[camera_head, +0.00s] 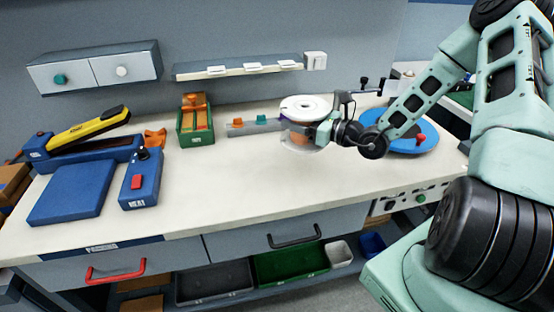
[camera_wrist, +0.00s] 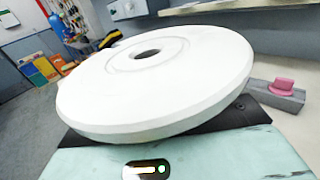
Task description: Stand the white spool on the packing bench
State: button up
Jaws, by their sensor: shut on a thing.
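The white spool (camera_head: 303,104) is at the middle right of the bench in the head view, with its flat top flange facing up and a clear lower part beneath. In the wrist view its white flange (camera_wrist: 160,75) fills the middle, with a dark centre hole. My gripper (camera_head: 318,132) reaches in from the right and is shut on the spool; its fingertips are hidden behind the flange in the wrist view. The packing bench (camera_head: 250,185) has a pale top. I cannot tell whether the spool's base touches the bench.
A blue round disc (camera_head: 427,136) lies under my arm at the right. Blue sealing equipment (camera_head: 70,190) fills the left. The bench's front middle is clear.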

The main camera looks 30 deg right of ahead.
jog(key=shift+w+a+f, duration=0.15)
jog(key=shift+w, duration=0.15)
notch_tip(320, 180, down, 5)
jog(key=shift+w+a+r, duration=0.1)
jog(key=shift+r, duration=0.05)
jog(key=shift+f+p, duration=0.3)
jog(key=shift+f, duration=2.1)
jog(key=shift+f, duration=0.15)
jog(key=o, duration=1.5)
jog(key=shift+c, duration=0.2)
jog(key=b+v, duration=0.2)
jog(key=v, duration=1)
